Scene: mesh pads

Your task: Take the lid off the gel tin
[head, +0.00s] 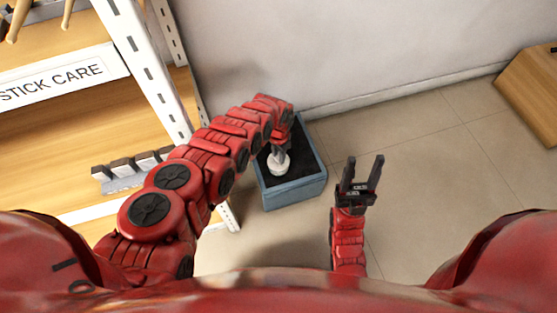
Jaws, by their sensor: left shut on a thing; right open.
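A small round white thing (279,164), by its look the gel tin or its lid, shows at the tip of my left gripper (279,150). My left gripper points down and is shut on it, over the dark inside of a blue-grey box. I cannot tell lid and tin apart, nor whether it touches the box floor. My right gripper (362,175) is open and empty, to the right of the box, with its fingers pointing up in the picture.
The blue-grey open box (296,192) stands by the wall, next to a white metal shelf post (150,65). Wooden shelves (52,122) with a "STICK CARE" label fill the left. A wooden piece (530,90) is at the far right. The tiled floor between is clear.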

